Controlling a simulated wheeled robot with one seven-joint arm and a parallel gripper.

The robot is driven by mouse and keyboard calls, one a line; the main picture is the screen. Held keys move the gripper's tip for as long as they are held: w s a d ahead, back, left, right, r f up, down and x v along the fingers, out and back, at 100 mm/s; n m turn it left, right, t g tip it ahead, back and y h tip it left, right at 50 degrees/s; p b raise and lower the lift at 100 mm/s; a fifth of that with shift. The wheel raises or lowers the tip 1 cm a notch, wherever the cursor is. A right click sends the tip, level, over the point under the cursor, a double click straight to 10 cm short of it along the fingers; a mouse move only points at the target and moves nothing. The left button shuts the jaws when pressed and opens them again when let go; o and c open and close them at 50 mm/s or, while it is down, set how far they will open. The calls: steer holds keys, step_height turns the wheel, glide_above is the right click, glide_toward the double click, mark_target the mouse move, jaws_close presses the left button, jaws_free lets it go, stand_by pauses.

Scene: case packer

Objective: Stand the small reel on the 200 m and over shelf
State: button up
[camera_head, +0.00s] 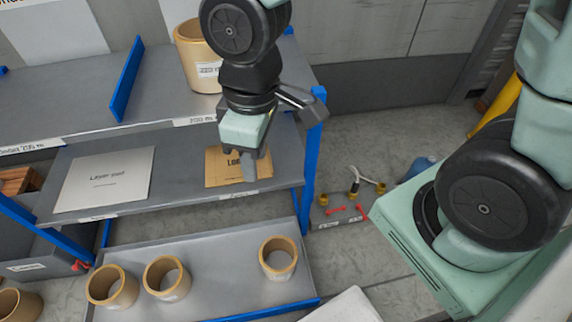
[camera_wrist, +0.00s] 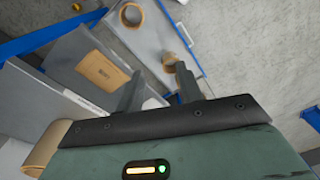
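Three tan cardboard reels stand on the low grey tray (camera_head: 225,270): a left reel (camera_head: 95,291), a middle reel (camera_head: 150,283) and a right reel (camera_head: 266,262). They look close in size, so I cannot tell which is the small reel. A larger tan reel (camera_head: 188,50) stands on the upper shelf (camera_head: 70,95), behind a front label (camera_head: 195,121) that seems to read 200 m. My gripper (camera_head: 257,167) hangs in front of the shelves, above the tray. The wrist view shows its fingers (camera_wrist: 158,92) apart with nothing between them.
A blue divider (camera_head: 127,80) splits the upper shelf. The middle shelf holds a white layer pad (camera_head: 105,180) and a brown card (camera_head: 225,174). Another reel (camera_head: 16,306) is at the lower left. Fittings (camera_head: 350,195) lie on a panel right of the rack's blue post (camera_head: 313,160).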

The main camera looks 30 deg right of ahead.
steer(key=s+d+r+m, duration=0.1)
steer(key=s+r, duration=0.2)
steer(key=s, duration=0.4)
steer(key=shift+d+r+m, duration=0.2)
steer(key=shift+d+m, duration=0.1)
steer(key=shift+m, duration=0.1)
step_height(320, 180, down, 7)
steer(key=b, duration=0.6)
steer(key=shift+r+b, duration=0.2)
steer(key=shift+b, duration=0.1)
